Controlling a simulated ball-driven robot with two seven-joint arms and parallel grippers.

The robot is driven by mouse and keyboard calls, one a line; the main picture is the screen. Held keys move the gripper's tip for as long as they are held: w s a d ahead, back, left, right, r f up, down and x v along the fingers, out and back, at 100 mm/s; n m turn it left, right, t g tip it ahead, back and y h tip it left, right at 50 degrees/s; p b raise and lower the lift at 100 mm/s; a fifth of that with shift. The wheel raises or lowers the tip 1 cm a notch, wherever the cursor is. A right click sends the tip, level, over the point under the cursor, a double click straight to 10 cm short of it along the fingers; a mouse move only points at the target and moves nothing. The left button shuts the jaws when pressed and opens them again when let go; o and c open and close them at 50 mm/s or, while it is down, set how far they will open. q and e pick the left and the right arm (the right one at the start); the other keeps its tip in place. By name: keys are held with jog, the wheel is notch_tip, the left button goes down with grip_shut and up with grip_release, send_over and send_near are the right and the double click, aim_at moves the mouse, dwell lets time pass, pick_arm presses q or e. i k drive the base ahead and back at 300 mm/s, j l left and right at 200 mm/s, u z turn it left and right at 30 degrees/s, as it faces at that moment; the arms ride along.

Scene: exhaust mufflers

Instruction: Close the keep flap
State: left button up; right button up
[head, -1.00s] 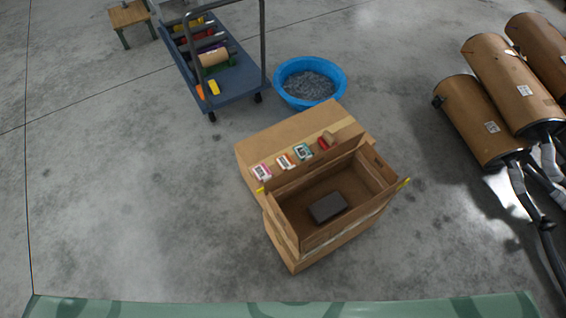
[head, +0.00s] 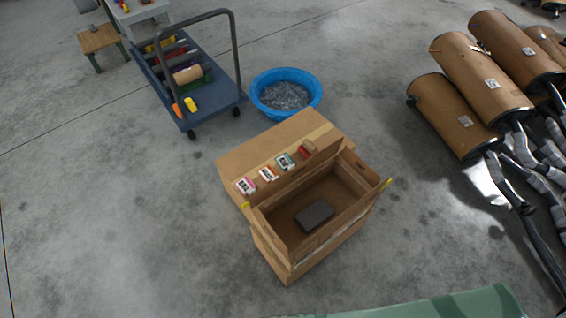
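An open cardboard box (head: 318,258) stands on the floor in the middle of the head view. A dark grey block (head: 314,216) lies on its inside bottom. A cardboard panel (head: 300,178) stands up along the far side of the opening; I cannot tell if it is the keep flap. Small yellow tabs show at the left end (head: 246,205) and the right end (head: 388,183) of the opening. Neither of my grippers is in view.
Behind the opening is a flat cardboard top (head: 245,159) with several small printed cards and a red-brown item (head: 307,149). A blue tub (head: 286,112) and a blue cart (head: 200,112) stand beyond. Large brown mufflers (head: 455,116) lie right. The left floor is clear.

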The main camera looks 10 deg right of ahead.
aim_at(271, 232)
jog(key=k+j, duration=0.1)
jog(key=j, duration=0.25)
jog(key=k+j+z, duration=0.15)
jog(key=j, duration=0.2)
jog(key=k+j, duration=0.15)
jog(key=j, duration=0.2)
jog(key=k+j+z, duration=0.1)
jog(key=j, duration=0.2)
